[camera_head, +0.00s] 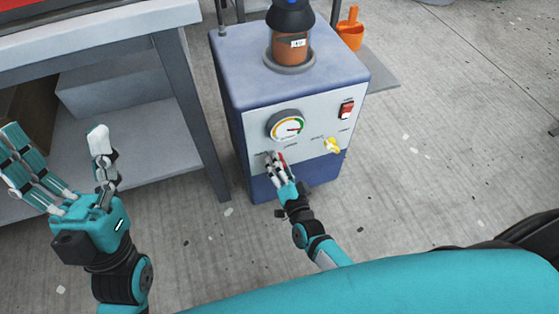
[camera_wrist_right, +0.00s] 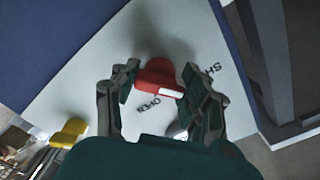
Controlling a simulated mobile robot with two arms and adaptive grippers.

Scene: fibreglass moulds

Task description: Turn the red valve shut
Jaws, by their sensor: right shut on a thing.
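The red valve (camera_wrist_right: 158,79) sits on the pale front panel of a blue-grey machine (camera_head: 300,88), and a sliver of it (camera_head: 282,158) shows below the gauge in the head view. My right gripper (camera_wrist_right: 160,88) is shut on the valve handle, one finger on each side of it. In the head view my right gripper (camera_head: 276,163) reaches the panel and hides most of the valve. Panel lettering beside the valve is partly covered. My left gripper (camera_head: 82,170) is open and empty, raised at the left in front of the bench.
A round gauge (camera_head: 287,126), a red switch (camera_head: 346,110) and a yellow valve (camera_head: 331,145) are on the same panel. A brown container (camera_head: 291,48) stands on top. A grey bench (camera_head: 92,48) is at left. An orange scoop (camera_head: 350,30) stands behind.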

